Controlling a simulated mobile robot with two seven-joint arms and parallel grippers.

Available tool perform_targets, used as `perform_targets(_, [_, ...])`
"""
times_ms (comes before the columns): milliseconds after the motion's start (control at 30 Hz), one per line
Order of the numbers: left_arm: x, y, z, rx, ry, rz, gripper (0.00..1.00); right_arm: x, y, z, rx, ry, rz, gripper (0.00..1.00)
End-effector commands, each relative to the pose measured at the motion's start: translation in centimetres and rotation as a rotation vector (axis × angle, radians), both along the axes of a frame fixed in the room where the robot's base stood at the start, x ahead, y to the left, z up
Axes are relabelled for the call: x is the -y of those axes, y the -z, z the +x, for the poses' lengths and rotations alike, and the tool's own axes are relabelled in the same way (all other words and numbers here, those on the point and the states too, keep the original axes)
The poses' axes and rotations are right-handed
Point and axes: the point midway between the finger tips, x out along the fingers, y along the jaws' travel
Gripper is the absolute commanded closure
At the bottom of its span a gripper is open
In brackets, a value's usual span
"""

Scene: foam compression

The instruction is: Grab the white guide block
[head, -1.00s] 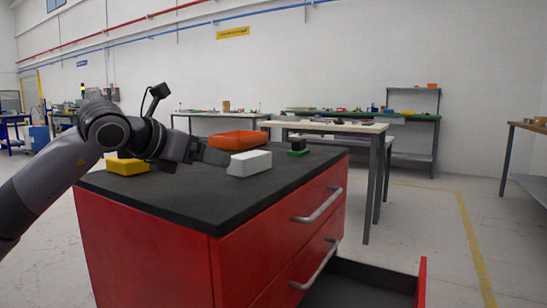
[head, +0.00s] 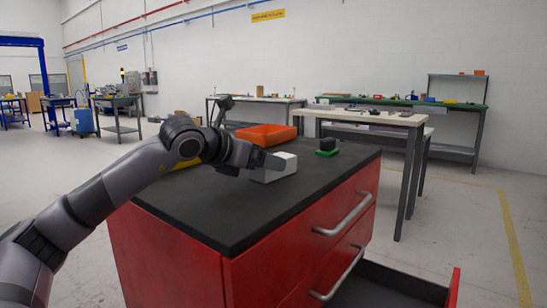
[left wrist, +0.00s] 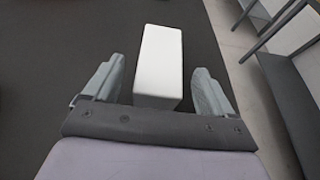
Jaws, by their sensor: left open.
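The white guide block (head: 277,168) lies on the black top of the red cabinet. It also shows in the left wrist view (left wrist: 158,65) as a long white box. My left gripper (head: 268,161) is at the block's near left side in the head view. In the left wrist view the gripper (left wrist: 157,85) is open, with one finger on each side of the block's near end. Gaps show between the fingers and the block. My right gripper is not in view.
An orange tray (head: 266,135) stands behind the block. A black piece on a green base (head: 327,146) sits to its right. A yellow object (head: 186,163) is mostly hidden behind my arm. The cabinet's front top (head: 225,225) is clear, and a lower drawer (head: 400,290) is open.

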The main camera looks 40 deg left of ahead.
Motion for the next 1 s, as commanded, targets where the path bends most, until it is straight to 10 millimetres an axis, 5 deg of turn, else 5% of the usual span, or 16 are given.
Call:
perform_targets(200, [0.0, 0.6, 1.9, 0.001, 0.0, -0.002, 0.15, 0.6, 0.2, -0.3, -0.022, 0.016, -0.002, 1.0])
perform_targets(500, [0.0, 0.9, 2.2, 0.0, 0.0, 0.001, 0.15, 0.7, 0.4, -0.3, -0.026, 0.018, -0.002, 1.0])
perform_targets(533, [0.0, 0.9, 2.2, 0.0, 0.0, 0.001, 0.18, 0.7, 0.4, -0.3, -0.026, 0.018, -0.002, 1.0])
perform_targets(733, [0.0, 0.9, 2.1, 0.0, 0.0, 0.001, 0.79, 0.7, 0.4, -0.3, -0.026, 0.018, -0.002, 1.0])
perform_targets(1000, [-0.1, 0.7, 2.1, 0.003, 0.0, 0.001, 0.79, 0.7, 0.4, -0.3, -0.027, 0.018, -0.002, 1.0])
